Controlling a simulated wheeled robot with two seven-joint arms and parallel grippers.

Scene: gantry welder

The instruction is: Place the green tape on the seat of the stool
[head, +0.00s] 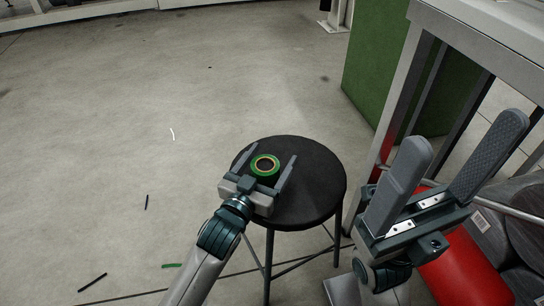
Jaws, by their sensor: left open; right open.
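The green tape (265,166) is a small green roll with a yellowish inner ring and a dark centre. In the head view it lies over the black round seat of the stool (313,184), towards the seat's left side, and appears to rest on it. My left gripper (268,168) is open, with one finger on each side of the tape; I cannot tell whether a finger touches it. My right gripper (465,150) is open and empty, raised close to the camera at the right.
A metal-framed table (490,30) stands at the right, with a green panel (375,55) behind it. A red cylinder (465,270) lies below my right gripper. Small scraps, including a green strip (172,266), lie on the floor. The floor at the left is mostly free.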

